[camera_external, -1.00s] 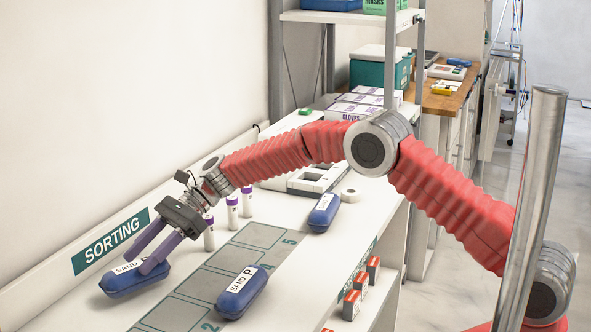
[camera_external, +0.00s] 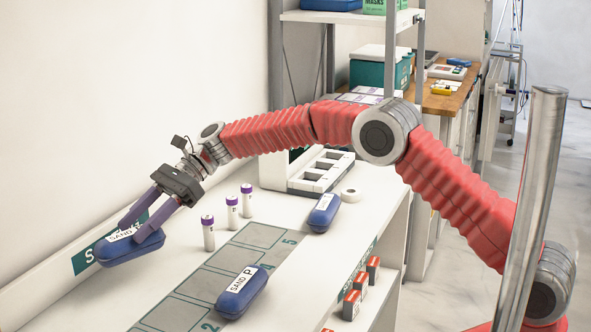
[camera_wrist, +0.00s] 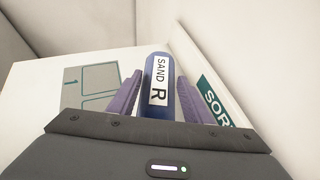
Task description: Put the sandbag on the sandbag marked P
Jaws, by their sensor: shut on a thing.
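My gripper (camera_external: 140,222) is shut on a blue sandbag (camera_external: 120,252), its purple fingers on either side of it. The wrist view shows this sandbag (camera_wrist: 158,108) between the fingers, with a white label reading SAND R. It is held above the left part of the white counter, close to the wall. The sandbag marked P (camera_external: 242,292), also blue with a white label, lies on the counter to the right, at the edge of the numbered grey mat. A third blue sandbag (camera_external: 324,212) lies farther back near the counter's front edge; its letter is too small to read.
Several purple-capped tubes (camera_external: 232,213) stand upright between my gripper and the far sandbag. A white rack (camera_external: 322,172) and a tape roll (camera_external: 351,195) are behind. The SORTING sign (camera_external: 84,261) is on the wall side, partly covered.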

